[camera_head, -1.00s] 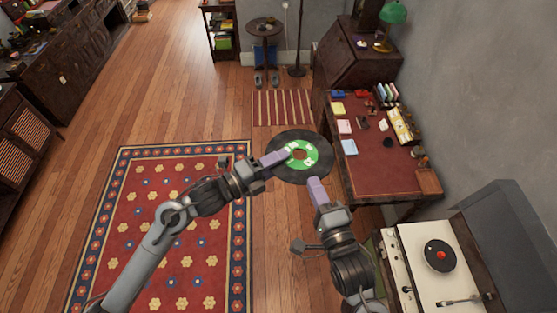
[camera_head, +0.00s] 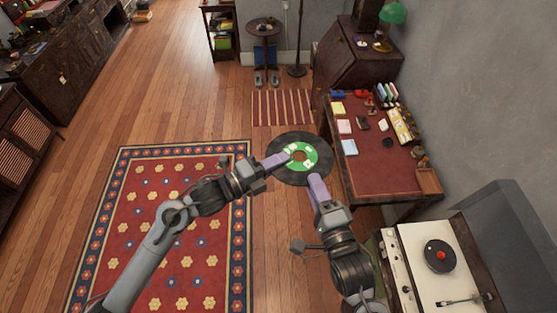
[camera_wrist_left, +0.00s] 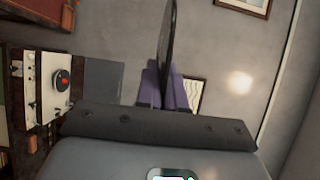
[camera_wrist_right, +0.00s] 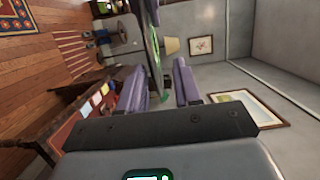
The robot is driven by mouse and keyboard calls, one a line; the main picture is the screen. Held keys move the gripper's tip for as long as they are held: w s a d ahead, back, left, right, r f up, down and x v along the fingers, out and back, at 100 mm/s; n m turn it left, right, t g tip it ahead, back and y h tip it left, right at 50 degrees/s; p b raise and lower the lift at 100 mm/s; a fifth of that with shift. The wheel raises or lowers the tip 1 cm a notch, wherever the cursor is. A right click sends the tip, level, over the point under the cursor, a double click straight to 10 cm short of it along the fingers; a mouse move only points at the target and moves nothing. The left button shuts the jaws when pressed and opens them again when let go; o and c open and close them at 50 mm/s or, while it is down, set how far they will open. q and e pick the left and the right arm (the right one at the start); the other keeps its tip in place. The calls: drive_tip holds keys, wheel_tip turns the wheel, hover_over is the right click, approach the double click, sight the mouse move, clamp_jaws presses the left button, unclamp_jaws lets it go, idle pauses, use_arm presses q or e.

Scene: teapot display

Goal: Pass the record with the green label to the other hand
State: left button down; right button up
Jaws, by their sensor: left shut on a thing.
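The black record with the green label (camera_head: 313,176) is held out over the floor left of the desk. My left gripper (camera_head: 286,156) is shut on it, with its fingertips over the green label. In the left wrist view the record (camera_wrist_left: 168,45) is edge-on between the purple fingers (camera_wrist_left: 164,85). My right gripper (camera_head: 315,177) is at the record's near edge. In the right wrist view its purple fingers (camera_wrist_right: 162,85) are apart, and the record (camera_wrist_right: 150,40) stands edge-on between them; I cannot tell whether either finger touches it.
A red-topped desk (camera_head: 385,178) with books and papers stands close to the right of the record. A turntable (camera_head: 420,275) with another record, red-labelled, is at the lower right. A patterned rug (camera_head: 135,235) covers the floor at left, with open space above it.

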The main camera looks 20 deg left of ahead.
drive_tip(key=shift+d, duration=0.1)
drive_tip(key=v, duration=1.1)
drive_tip(key=s+d+f+n+g+h, duration=0.1)
drive_tip(key=d+f+n+g+h, duration=0.3)
drive_tip(key=d+f+n+h, duration=0.55)
drive_tip(key=s+d+f+n+g+h, duration=0.2)
drive_tip(key=s+d+f+g, duration=0.4)
drive_tip(key=s+d+f, duration=0.2)
drive_tip(key=s+d, duration=0.2)
drive_tip(key=s, duration=0.2)
drive_tip(key=shift+d, duration=0.25)
